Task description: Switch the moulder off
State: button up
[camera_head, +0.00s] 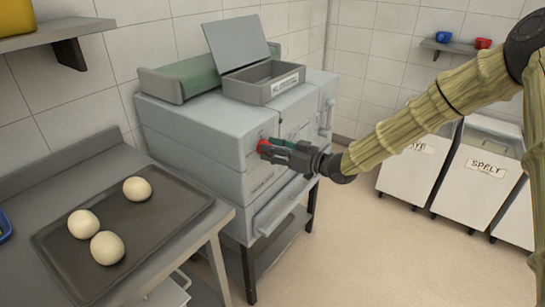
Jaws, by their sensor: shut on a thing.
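The moulder (190,135) appears to be the large pale grey machine against the tiled wall, with a green belt (185,77) on top. A red knob or switch (262,146) shows on its front face near the upper right. My gripper (272,149) reaches in from the right and is shut on the red knob. The fingers cover part of the knob, so its setting cannot be read. Small lettering on the front below is too small to read.
A grey box with an open lid (268,85) stands on the machine. At left, a dark tray (160,222) on a worktop holds three dough balls. Labelled white bins (480,180) stand at right. A shelf holds blue and red cups (483,43). Floor between is clear.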

jog(key=shift+s+n+t+h+b, duration=0.1)
jog(key=shift+n+t+h+b, duration=0.2)
jog(key=shift+n+b, duration=1.95)
jog(key=shift+n+t+h+b, duration=0.2)
jog(key=shift+n+h+b, duration=0.1)
jog(key=shift+n+b, duration=1.9)
jog(key=o, duration=1.1)
jog(key=shift+c, duration=0.2)
jog(key=v, duration=1.2)
jog(key=shift+f, duration=0.1)
